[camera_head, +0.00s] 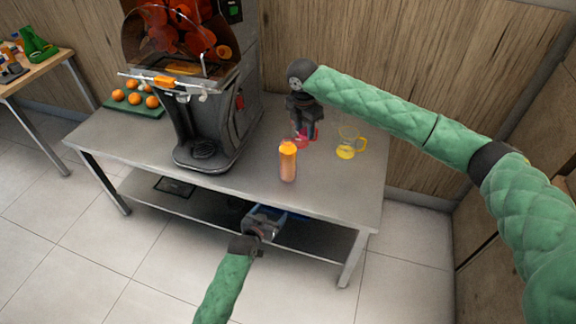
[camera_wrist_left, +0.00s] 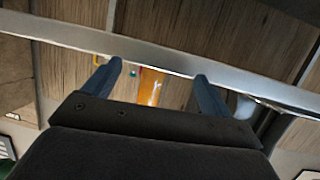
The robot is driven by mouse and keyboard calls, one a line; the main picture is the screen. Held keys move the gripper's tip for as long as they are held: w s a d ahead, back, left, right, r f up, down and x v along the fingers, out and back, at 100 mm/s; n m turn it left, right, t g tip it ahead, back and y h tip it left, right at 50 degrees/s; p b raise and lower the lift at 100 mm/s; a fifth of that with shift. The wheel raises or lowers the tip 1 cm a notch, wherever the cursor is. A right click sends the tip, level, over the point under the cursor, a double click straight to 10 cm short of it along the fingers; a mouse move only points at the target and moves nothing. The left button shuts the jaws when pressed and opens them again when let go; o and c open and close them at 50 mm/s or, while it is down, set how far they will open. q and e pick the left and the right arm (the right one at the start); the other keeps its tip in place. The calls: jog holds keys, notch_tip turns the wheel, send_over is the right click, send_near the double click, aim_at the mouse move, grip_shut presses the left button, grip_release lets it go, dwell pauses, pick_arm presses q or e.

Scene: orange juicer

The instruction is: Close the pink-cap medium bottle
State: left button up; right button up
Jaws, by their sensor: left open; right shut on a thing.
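A bottle (camera_head: 288,166) with orange contents and an orange-looking top stands upright near the table's front edge; I cannot make out a pink cap on it. In the left wrist view an orange bottle (camera_wrist_left: 150,90) shows between the fingers, farther off. My right gripper (camera_head: 302,122) points down behind the bottle, shut on a pink thing (camera_head: 303,139). That thing looks like a small pink jug or cap, partly hidden, and I cannot tell which. My left gripper (camera_head: 265,218) is open and empty, in front of the table edge and apart from the bottle.
A yellow-based clear jug (camera_head: 347,151) stands to the right of the pink thing. A large juicer (camera_head: 215,125) fills the table's left part, with oranges on a green tray (camera_head: 120,105) beyond it. The table's (camera_head: 345,190) front right is clear.

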pick_arm(q)
jog(key=w+d+r+t, duration=0.1)
jog(key=w+r, duration=0.2)
jog(key=r, duration=0.3)
jog(key=w+r+t+h, duration=0.1)
jog(key=w+r+t, duration=0.1)
jog(key=r, duration=0.4)
jog(key=shift+w+d+r, duration=0.2)
jog(key=shift+w+d, duration=0.2)
pick_arm(e)
jog(key=w+a+r+n, duration=0.2)
jog(key=w+a+n, duration=0.2)
jog(key=n, duration=0.4)
jog(key=shift+w+a+t, duration=0.15)
jog(key=shift+a+t, duration=0.15)
jog(key=shift+a, duration=0.25)
pick_arm(q)
jog(key=x, duration=1.2)
jog(key=shift+r, duration=0.25)
jog(key=c, duration=1.5)
pick_arm(e)
send_over(288, 138)
jog(key=shift+f, duration=2.45)
jog(key=shift+f, duration=0.1)
jog(key=shift+f, duration=0.8)
